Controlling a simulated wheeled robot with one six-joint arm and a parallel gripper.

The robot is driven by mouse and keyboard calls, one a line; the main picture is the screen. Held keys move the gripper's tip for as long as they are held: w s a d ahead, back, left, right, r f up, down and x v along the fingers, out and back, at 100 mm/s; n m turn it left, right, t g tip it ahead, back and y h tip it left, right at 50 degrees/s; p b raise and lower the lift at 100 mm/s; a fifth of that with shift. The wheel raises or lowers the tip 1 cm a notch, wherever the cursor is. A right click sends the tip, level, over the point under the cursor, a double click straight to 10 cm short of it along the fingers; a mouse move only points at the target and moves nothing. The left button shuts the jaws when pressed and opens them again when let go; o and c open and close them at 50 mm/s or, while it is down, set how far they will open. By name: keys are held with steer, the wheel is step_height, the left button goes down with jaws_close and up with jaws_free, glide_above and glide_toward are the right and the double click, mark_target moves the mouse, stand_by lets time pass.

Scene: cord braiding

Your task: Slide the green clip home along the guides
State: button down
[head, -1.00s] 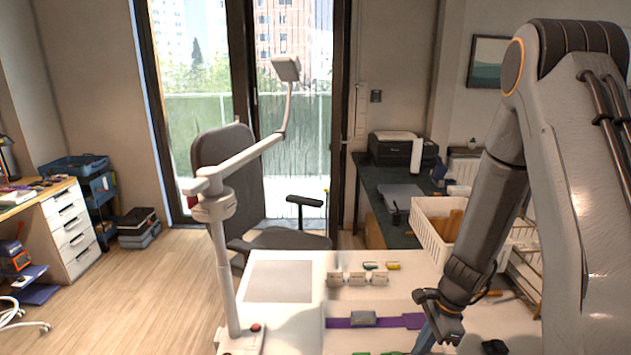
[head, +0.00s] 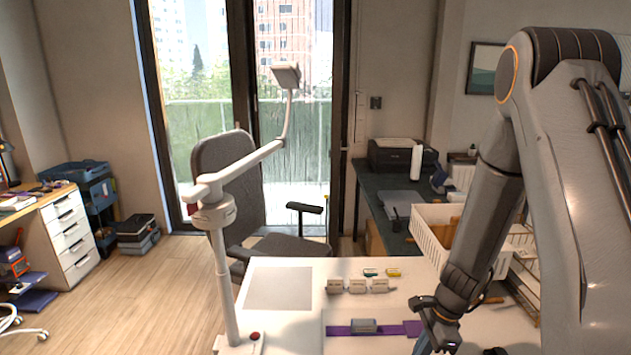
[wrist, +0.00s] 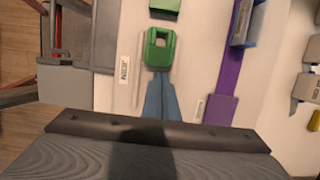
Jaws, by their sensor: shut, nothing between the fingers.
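The green clip (wrist: 159,48) lies on the white table between two thin pale guide lines in the wrist view. It has a hole in its middle. A second green piece (wrist: 165,4) shows at the top edge, in line with it. My gripper (wrist: 158,79) is shut and empty, its blue fingers just below the clip's near edge; I cannot tell whether they touch it. In the head view my gripper (head: 423,344) reaches down at the bottom edge, and the green clip is out of frame.
A purple strap (head: 398,330) with a grey clip (head: 363,326) lies beside the guides. Several pale blocks (head: 356,286) and small green and yellow pieces (head: 393,272) lie farther back. A white basket (head: 435,238) stands at the right. A lamp arm (head: 222,270) rises at the left.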

steer(key=shift+a, duration=0.7)
stand_by(0.4)
steer(key=shift+d, duration=0.25)
steer(key=shift+s, duration=0.35)
steer(key=shift+a, duration=2.4)
stand_by(0.6)
steer(key=shift+d+r+p, duration=0.5)
steer(key=shift+r+p, duration=0.35)
steer(key=shift+d+r+p, duration=0.55)
steer(key=shift+r+p, duration=0.3)
steer(key=shift+p, duration=0.05)
steer(key=shift+d+r+p, duration=0.5)
steer(key=shift+r+p, duration=0.35)
